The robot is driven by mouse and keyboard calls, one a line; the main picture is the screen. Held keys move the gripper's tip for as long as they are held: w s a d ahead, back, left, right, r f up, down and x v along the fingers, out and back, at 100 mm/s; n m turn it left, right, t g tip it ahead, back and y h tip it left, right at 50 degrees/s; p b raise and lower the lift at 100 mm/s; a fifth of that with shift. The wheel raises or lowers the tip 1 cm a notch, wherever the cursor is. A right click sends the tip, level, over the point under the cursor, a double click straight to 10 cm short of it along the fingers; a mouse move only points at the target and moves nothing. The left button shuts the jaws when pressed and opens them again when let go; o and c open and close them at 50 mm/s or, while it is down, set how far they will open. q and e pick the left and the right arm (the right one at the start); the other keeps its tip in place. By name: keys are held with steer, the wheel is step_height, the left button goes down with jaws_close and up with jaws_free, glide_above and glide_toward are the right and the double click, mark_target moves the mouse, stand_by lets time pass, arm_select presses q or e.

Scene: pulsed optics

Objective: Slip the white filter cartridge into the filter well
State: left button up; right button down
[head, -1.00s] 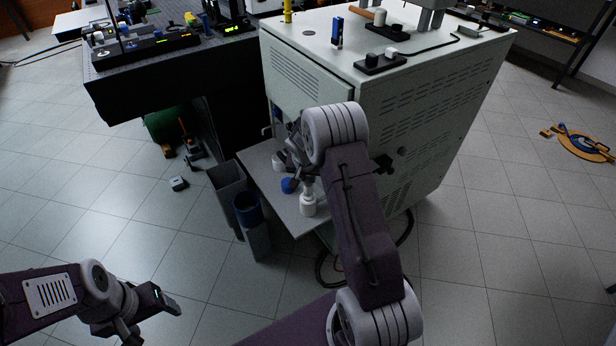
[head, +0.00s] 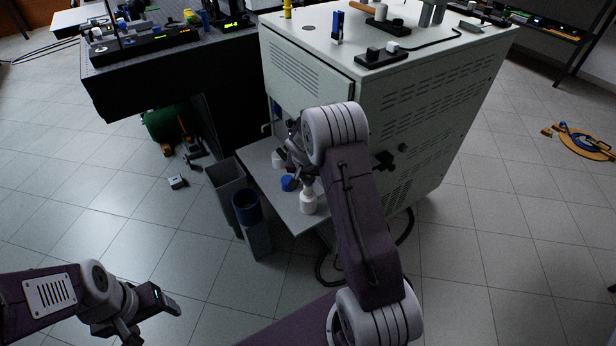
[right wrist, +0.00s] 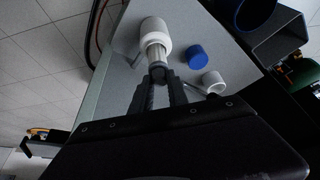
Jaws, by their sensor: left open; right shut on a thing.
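My right gripper (right wrist: 158,78) is shut on a narrow pale, ribbed piece (right wrist: 155,53), which looks like the filter cartridge. The piece lines up with the end of a wider white cylinder (right wrist: 154,31). I cannot tell how far it sits inside, or whether the two are one part. In the head view the white cylinder (head: 308,203) is upright over the grey shelf (head: 262,168), below my right gripper (head: 305,178), which my arm partly hides. I cannot identify the filter well for certain. My left gripper (head: 160,302) is open and empty, over the floor at lower left.
A blue cap (head: 288,184) and a small white hollow cylinder (right wrist: 214,82) are on the shelf beside the white cylinder. The pale cabinet (head: 420,120) stands behind the shelf. Two bins, one grey (head: 225,185) and one with a blue rim (head: 246,205), stand left of it.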

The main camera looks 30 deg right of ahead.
mark_target(308, 185)
steer(key=shift+f+b, duration=0.75)
steer(key=shift+f, duration=0.05)
steer(key=shift+f+b, duration=0.3)
steer(key=shift+b, duration=0.05)
steer(key=shift+f, duration=0.35)
steer(key=shift+f+b, duration=0.25)
steer(key=shift+b, duration=0.4)
steer(key=shift+w+f, duration=0.1)
steer(key=shift+f, duration=0.25)
steer(key=shift+f+b, duration=0.25)
steer(key=shift+b, duration=0.35)
steer(key=shift+f, duration=0.2)
steer(key=c, duration=1.2)
jaws_free()
steer(key=shift+r, duration=0.1)
